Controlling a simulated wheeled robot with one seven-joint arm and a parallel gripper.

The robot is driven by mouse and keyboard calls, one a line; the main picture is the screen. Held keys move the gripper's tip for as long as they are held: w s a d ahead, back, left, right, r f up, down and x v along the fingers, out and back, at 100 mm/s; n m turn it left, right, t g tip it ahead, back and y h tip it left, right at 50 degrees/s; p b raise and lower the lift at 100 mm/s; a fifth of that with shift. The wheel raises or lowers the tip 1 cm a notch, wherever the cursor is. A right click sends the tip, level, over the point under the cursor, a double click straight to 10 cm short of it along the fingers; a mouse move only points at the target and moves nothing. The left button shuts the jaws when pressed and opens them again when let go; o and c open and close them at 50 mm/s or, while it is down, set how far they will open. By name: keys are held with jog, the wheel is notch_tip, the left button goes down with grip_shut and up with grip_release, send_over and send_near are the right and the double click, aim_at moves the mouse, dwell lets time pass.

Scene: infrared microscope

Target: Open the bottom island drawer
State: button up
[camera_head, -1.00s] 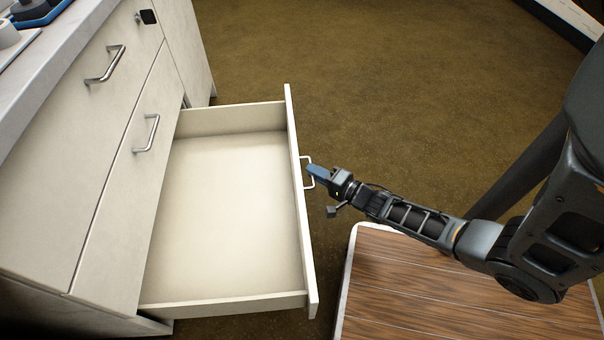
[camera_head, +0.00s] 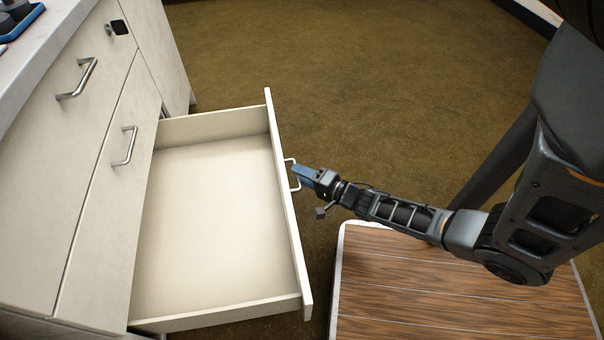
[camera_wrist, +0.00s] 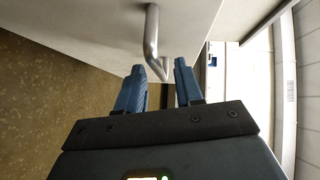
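The bottom island drawer (camera_head: 215,215) is pulled far out in the head view, and its inside is empty. Its front panel (camera_head: 287,205) faces right and carries a pale metal bar handle (camera_head: 294,186). My gripper (camera_head: 297,171) is at that handle, outside the front panel. In the wrist view the handle (camera_wrist: 152,35) runs down from the panel towards the gap between my two blue fingers (camera_wrist: 158,72). The fingers stand apart, with clear space around the bar, so the gripper looks open. Whether a finger touches the bar is unclear.
Two closed fronts with bar handles (camera_head: 78,80) (camera_head: 125,147) are on the island cabinet at left. A black lock (camera_head: 118,27) sits near its top. My wood-topped base (camera_head: 450,290) is right of the drawer. Brown floor (camera_head: 350,80) is clear beyond.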

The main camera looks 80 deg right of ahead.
jog(key=p+v, duration=0.2)
jog(key=v, duration=0.5)
jog(key=shift+s, duration=0.25)
jog(key=s+a+r+n+y, duration=0.1)
jog(key=a+r+n+y, duration=0.6)
jog(key=a+r+n, duration=1.85)
jog(key=a+r+m+p, duration=0.2)
jog(key=r+p, duration=1.2)
jog(key=r, duration=0.3)
jog(key=a+r+m+p, duration=0.2)
jog(key=r+p, duration=1.2)
jog(key=r, duration=0.3)
jog(key=shift+s, duration=0.2)
jog(key=shift+r, duration=0.1)
